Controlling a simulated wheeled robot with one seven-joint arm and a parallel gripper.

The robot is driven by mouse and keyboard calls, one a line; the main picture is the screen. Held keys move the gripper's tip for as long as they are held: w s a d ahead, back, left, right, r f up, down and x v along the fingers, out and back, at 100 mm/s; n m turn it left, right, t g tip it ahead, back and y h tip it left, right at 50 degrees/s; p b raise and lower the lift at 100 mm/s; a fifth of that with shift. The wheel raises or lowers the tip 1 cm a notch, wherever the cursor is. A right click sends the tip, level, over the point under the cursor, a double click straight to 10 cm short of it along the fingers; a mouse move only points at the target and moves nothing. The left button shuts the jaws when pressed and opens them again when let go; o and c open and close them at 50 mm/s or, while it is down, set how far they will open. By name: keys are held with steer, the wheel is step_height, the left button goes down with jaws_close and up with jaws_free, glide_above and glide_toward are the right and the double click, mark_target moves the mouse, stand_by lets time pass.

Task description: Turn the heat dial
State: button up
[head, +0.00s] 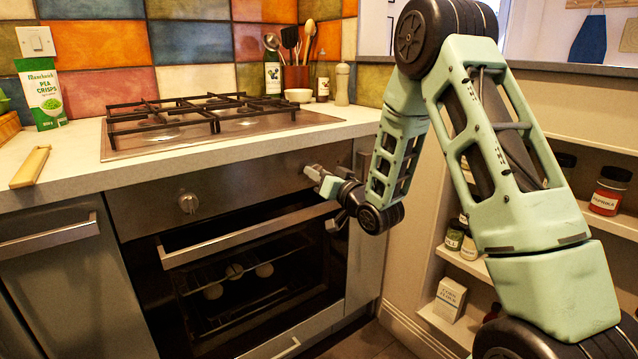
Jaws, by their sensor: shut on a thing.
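The oven's steel control panel (240,188) is below the hob. A round metal dial (188,203) shows on the left part of the panel, with nothing touching it. My gripper (310,172) reaches in from the right and is shut at the panel's right part.
The oven door handle (250,234) runs just below the panel. The gas hob (215,125) sits above on the white counter (75,172). Shelves with jars (609,190) stand to the right, behind my arm. A utensil pot (295,78) stands at the back.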

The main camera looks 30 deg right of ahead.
steer(key=n+b, duration=0.3)
steer(key=n, duration=0.3)
steer(key=n+g+y+b, duration=0.1)
steer(key=n+b, duration=0.2)
steer(key=n, duration=0.2)
steer(key=shift+d+n, duration=0.15)
steer(key=shift+n, duration=0.25)
steer(key=o, duration=1)
steer(key=s+b, duration=0.3)
steer(key=s, duration=0.2)
steer(key=s+d+b, duration=0.1)
steer(key=s+b, duration=0.2)
steer(key=s, duration=0.3)
steer(key=s+d+b, duration=0.1)
steer(key=s+b, duration=0.3)
steer(key=s, duration=0.2)
steer(key=shift+s+d+f, duration=0.1)
steer(key=shift+s+f, duration=0.05)
steer(key=shift+f, duration=0.1)
